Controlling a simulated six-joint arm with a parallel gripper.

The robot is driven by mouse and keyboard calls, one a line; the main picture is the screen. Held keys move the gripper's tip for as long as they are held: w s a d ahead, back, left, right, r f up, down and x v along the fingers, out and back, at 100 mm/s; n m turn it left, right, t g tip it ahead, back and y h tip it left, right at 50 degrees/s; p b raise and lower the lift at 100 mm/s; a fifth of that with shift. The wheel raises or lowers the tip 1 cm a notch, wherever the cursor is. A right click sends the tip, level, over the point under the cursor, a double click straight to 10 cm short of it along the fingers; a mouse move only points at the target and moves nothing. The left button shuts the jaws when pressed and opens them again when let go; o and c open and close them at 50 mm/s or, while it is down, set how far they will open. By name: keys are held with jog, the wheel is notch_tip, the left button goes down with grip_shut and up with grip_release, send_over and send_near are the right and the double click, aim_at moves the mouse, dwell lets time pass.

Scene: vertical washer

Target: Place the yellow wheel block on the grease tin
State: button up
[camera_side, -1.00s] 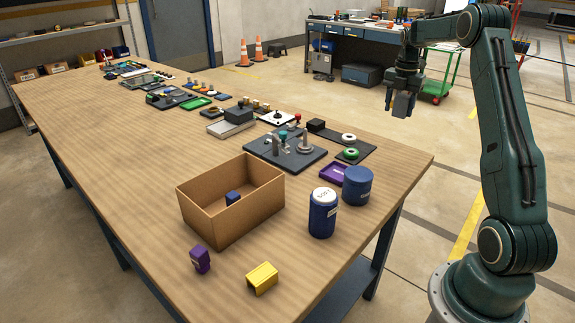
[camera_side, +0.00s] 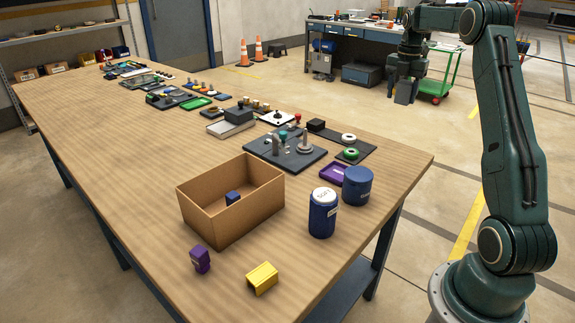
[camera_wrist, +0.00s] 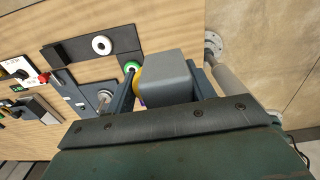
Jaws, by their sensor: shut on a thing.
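My gripper (camera_side: 406,84) hangs past the table's right edge in the side view, well above the floor. It is shut on a grey block (camera_wrist: 165,75) with a rounded yellow part showing at its left side in the wrist view, which fits the yellow wheel block (camera_side: 404,92). Its yellow part does not show in the side view. A wide, short dark blue tin (camera_side: 357,187), which looks like the grease tin, stands upright near the table's right edge, with nothing on top. It is apart from my gripper.
A blue jar with a white lid (camera_side: 322,213) stands next to the tin. A purple tray (camera_side: 333,173) lies behind it. An open cardboard box (camera_side: 220,215) is to the left. A yellow part (camera_side: 262,278) and a purple block (camera_side: 200,259) lie in front. Fixtures (camera_side: 285,148) stand farther back.

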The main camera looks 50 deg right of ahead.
jog(key=w+a+r, duration=0.1)
jog(key=a+r, duration=0.2)
jog(key=a, duration=0.4)
jog(key=a+r, duration=0.3)
jog(key=a, duration=0.4)
notch_tip(320, 180, up, 3)
send_over(359, 173)
jog(key=shift+a+f+m, duration=0.1)
jog(key=shift+f+m, duration=0.05)
jog(key=shift+m, duration=0.15)
jog(key=shift+f, duration=0.15)
notch_tip(359, 173, down, 20)
jog(key=shift+r, duration=0.15)
jog(key=o, duration=1)
